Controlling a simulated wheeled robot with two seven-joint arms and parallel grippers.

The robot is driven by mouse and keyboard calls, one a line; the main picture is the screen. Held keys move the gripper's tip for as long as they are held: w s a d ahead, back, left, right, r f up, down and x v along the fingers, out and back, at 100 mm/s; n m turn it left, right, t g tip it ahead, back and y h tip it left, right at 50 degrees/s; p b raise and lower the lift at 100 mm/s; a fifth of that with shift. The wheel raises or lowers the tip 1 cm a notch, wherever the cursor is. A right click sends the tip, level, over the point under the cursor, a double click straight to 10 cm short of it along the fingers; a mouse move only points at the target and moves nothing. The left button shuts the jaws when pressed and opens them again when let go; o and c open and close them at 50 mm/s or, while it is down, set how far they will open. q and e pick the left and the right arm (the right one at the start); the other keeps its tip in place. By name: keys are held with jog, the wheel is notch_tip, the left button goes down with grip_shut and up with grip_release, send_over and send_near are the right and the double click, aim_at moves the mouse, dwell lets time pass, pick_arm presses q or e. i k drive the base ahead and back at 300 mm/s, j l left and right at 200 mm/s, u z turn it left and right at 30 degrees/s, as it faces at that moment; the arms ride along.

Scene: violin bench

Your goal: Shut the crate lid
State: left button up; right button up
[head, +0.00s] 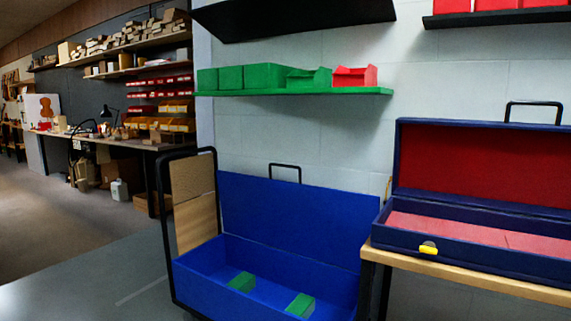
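The blue crate (208,278) stands low at the centre, and its bottom edge is cut off by the frame. Its blue lid (300,214) stands open, upright along the back edge. A black handle (285,168) shows above the lid's top edge. Two green blocks lie inside the crate, one at the left (242,281) and one at the right (301,304). The rest of the crate's inside looks empty. Neither of my grippers is in view.
A wooden table (460,281) at the right holds an open dark blue case (480,241) with red lining and a yellow latch. A black-framed cart (160,230) is beside the crate's left end. A green shelf (290,92) with bins hangs above. Open floor (90,270) lies left.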

aim_at(330, 226)
jog(key=i+j+z, duration=0.1)
jog(key=j, duration=0.25)
jog(key=i+j+z, duration=0.1)
jog(key=i+j, duration=0.15)
jog(key=j, duration=0.15)
jog(key=i+j+z, duration=0.15)
jog(key=j, duration=0.25)
jog(key=i+j+z, duration=0.1)
jog(key=j, duration=0.3)
jog(key=i+j+z, duration=0.1)
jog(key=j, duration=0.35)
